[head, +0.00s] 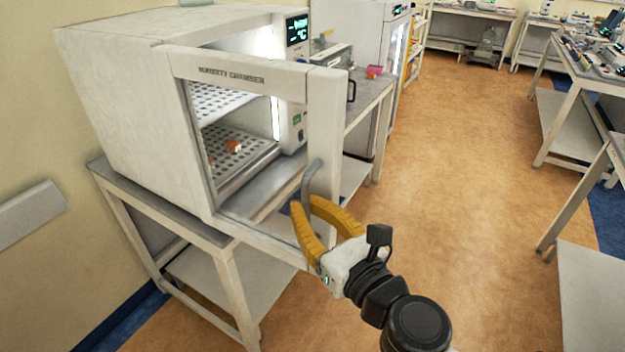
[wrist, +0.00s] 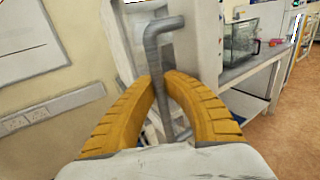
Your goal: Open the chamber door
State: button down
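The humidity chamber (head: 130,110) is a white box on a table at the left in the head view. Its windowed door (head: 325,120) stands partly open, its right edge swung out from the body. The grey bent door handle (head: 311,178) is on that edge, and it also shows in the wrist view (wrist: 152,45). My gripper (head: 305,204) has its yellow fingers closed around the handle's lower part. In the wrist view, the handle bar passes between the fingertips (wrist: 161,82). The exact contact at the tips is partly hidden.
An orange item (head: 234,146) sits on a perforated shelf inside the chamber. The chamber's table (head: 226,262) stands below the door. Another bench (head: 368,98) with equipment is behind. Open orange floor (head: 455,170) lies to the right, with lab tables (head: 590,80) beyond.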

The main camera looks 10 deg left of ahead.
aim_at(307, 175)
jog(key=shift+d+f, duration=0.1)
jog(key=c, duration=1.6)
grip_release()
jog(key=shift+d, duration=0.1)
jog(key=shift+o, duration=0.8)
jog(key=shift+s+d, duration=0.1)
jog(key=shift+r, duration=0.2)
jog(key=shift+r, duration=4.95)
jog(key=shift+f, duration=0.1)
